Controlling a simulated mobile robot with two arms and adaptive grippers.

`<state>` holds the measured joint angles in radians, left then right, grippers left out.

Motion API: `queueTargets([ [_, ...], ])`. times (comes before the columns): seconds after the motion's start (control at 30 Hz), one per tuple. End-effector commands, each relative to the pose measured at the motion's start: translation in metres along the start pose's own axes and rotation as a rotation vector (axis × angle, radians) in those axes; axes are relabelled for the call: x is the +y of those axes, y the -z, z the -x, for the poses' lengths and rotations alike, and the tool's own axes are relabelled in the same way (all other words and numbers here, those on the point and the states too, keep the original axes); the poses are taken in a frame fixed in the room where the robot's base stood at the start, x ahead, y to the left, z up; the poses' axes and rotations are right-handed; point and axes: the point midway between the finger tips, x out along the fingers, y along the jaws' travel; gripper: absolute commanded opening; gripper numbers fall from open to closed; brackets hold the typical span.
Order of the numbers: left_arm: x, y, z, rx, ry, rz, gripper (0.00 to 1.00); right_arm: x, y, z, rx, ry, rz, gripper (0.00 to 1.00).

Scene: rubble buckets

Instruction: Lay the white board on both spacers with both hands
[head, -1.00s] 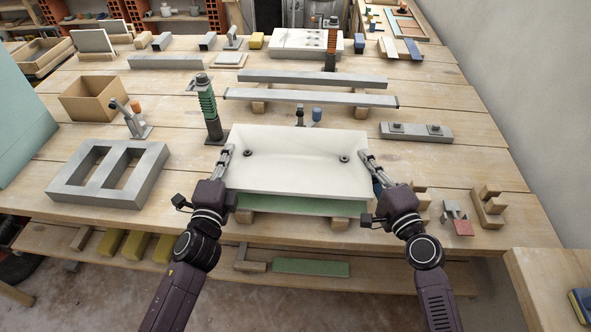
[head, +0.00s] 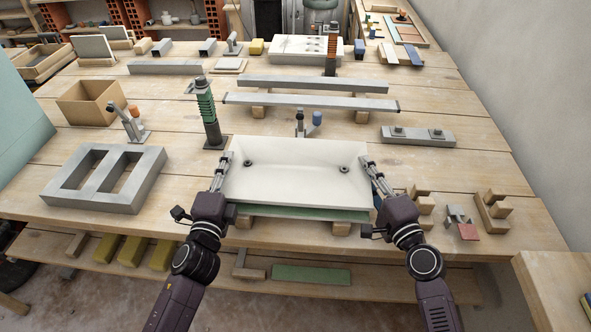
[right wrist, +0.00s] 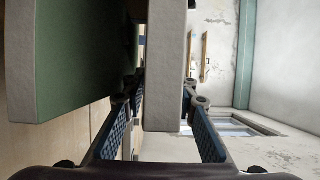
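The white board (head: 295,185) has two dark round fittings on its face and hangs above a green board (head: 300,212). My left gripper (head: 225,165) is at its left edge, and my right gripper (head: 370,168) is at its right edge. In the right wrist view the white board (right wrist: 167,70) lies between the fingers, with a gap between it and the green board (right wrist: 65,60). The left fingertips' contact is too small to see clearly. Wooden blocks (head: 341,228) show under the green board's front edge. I cannot make out the spacers; the white board hides the space beneath it.
A green spring post (head: 207,115) stands left of the white board. A grey two-hole block (head: 105,178) lies further left. Clamps (head: 308,124) and long bars (head: 312,102) lie behind. Notched wooden blocks (head: 492,212) are at the right. The table's front edge is close.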

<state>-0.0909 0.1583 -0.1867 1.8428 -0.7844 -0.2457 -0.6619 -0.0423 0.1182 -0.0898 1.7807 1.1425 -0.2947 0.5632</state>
Motion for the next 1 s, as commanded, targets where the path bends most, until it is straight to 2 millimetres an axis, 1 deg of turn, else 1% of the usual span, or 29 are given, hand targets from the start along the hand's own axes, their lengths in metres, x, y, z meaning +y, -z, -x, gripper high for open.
queueTargets([
  [0.17,0.002,0.001,0.027,0.001,-0.004,0.002,0.26,0.0,0.0,0.0,0.0,0.0,0.0,0.26],
  [0.4,0.002,0.0,0.075,-0.001,-0.005,0.002,0.26,0.0,0.0,0.0,0.0,0.0,0.0,0.26],
  [0.6,0.001,0.0,0.104,-0.001,-0.003,0.002,0.26,0.0,0.0,0.0,0.0,0.0,0.0,0.26],
  [0.7,0.001,0.0,0.111,-0.002,-0.003,0.001,0.26,0.0,0.0,0.0,0.0,0.0,0.0,0.26],
  [0.83,0.0,0.0,0.116,-0.001,-0.001,0.0,0.26,0.001,0.0,0.004,0.0,-0.001,0.001,0.26],
  [0.97,0.0,0.0,0.116,-0.001,0.0,-0.001,0.26,0.002,0.0,0.022,0.0,-0.003,0.002,0.26],
  [1.0,0.0,0.0,0.116,-0.001,0.0,0.0,0.26,0.001,0.0,0.029,-0.001,-0.003,0.002,0.26],
])
